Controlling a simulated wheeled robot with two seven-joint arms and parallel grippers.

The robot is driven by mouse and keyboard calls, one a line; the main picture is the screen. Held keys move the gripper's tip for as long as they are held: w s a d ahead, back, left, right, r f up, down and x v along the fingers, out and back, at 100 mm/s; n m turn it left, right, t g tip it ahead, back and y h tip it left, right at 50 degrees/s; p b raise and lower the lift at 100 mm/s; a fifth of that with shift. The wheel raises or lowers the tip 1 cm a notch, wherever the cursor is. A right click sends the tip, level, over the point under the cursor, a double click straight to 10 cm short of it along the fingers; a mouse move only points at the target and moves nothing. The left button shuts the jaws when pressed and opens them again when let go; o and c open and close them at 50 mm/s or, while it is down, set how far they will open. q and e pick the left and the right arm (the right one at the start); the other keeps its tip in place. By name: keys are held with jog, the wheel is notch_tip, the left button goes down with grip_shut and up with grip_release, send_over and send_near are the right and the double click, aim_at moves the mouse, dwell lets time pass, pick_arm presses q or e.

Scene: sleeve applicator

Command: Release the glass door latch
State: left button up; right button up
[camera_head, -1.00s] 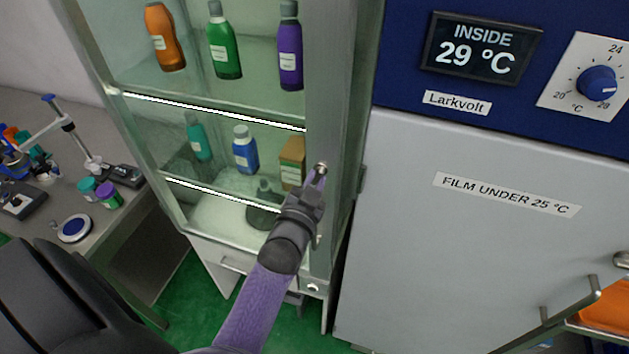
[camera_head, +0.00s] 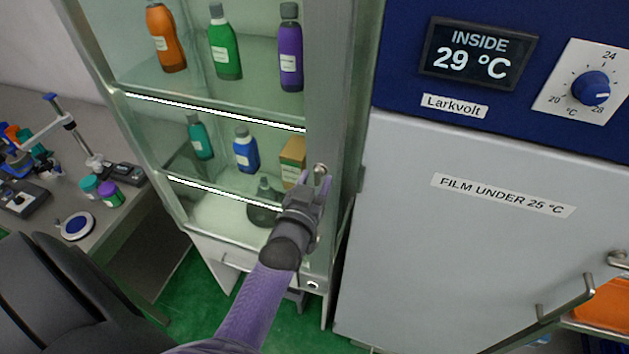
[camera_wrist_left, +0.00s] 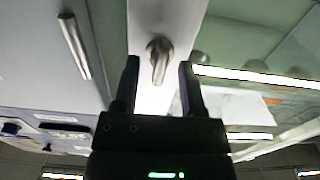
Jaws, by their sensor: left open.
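The glass-door cabinet (camera_head: 318,60) stands in the middle of the head view with its door shut. The latch (camera_head: 320,169) is a small metal turn-knob on the door's right frame. In the left wrist view the latch (camera_wrist_left: 158,66) has a lever that hangs roughly down the picture. My left gripper (camera_head: 314,186) is at the latch, coming from below. In the left wrist view its fingers (camera_wrist_left: 159,78) are open, one on each side of the lever, with a gap to both. My right gripper is in neither view.
Bottles, such as a purple one (camera_head: 290,50), and a small box (camera_head: 292,160) stand on shelves behind the glass. A grey appliance (camera_head: 450,250) closely flanks the cabinet on the right. A bench (camera_head: 120,225) with small equipment is at the left.

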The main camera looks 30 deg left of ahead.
pick_arm(q)
jog(key=v, duration=1)
jog(key=shift+b, duration=0.35)
